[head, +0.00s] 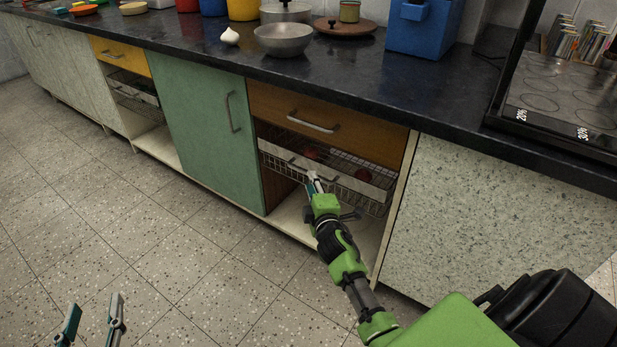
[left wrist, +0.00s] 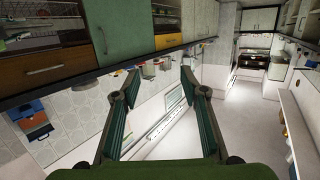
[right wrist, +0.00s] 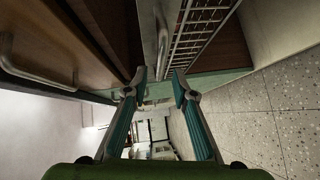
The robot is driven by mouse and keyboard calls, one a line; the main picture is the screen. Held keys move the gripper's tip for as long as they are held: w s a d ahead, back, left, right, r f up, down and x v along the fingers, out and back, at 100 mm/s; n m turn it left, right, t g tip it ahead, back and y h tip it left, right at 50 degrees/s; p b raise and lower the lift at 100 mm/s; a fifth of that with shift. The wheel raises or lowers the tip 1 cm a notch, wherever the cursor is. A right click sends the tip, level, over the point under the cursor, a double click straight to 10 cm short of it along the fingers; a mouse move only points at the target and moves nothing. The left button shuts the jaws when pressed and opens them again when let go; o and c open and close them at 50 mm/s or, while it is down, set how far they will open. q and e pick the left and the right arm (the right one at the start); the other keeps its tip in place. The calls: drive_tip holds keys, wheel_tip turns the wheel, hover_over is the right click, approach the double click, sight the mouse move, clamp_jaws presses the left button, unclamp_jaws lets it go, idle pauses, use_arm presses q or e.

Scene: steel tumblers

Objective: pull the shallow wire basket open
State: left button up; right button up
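The wire basket (head: 355,184) sits in the open bay below a brown drawer in the head view. It has a pale front strip with a metal handle, and reddish round items show inside. In the right wrist view its wire mesh (right wrist: 194,32) and the grey handle bar (right wrist: 163,45) lie just ahead of the fingers. My right gripper (head: 313,181) is at the basket's front by the handle. Its fingers (right wrist: 160,77) are apart, with the bar lined up between the tips; contact cannot be told. My left gripper (head: 92,312) is open and empty over the floor, far from the basket.
The brown drawer (head: 320,122) with its own handle is directly above the basket. A green door (head: 205,120) is left of it and a speckled panel (head: 490,215) right. Another wire basket (head: 133,96) sits under a yellow drawer. The tiled floor in front is clear.

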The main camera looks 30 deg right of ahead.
drive_tip(key=b+x, duration=0.1)
drive_tip(key=x, duration=0.4)
drive_tip(key=shift+w, duration=0.15)
use_arm(q)
wheel_tip(320, 180, up, 9)
drive_tip(key=d+t+h, duration=0.1)
drive_tip(key=t, duration=0.3)
drive_tip(key=shift+d+r+t+h, duration=0.15)
drive_tip(key=shift+t+h, duration=0.15)
drive_tip(key=shift+t, duration=0.1)
use_arm(e)
drive_tip(key=shift+w, duration=0.15)
clamp_jaws()
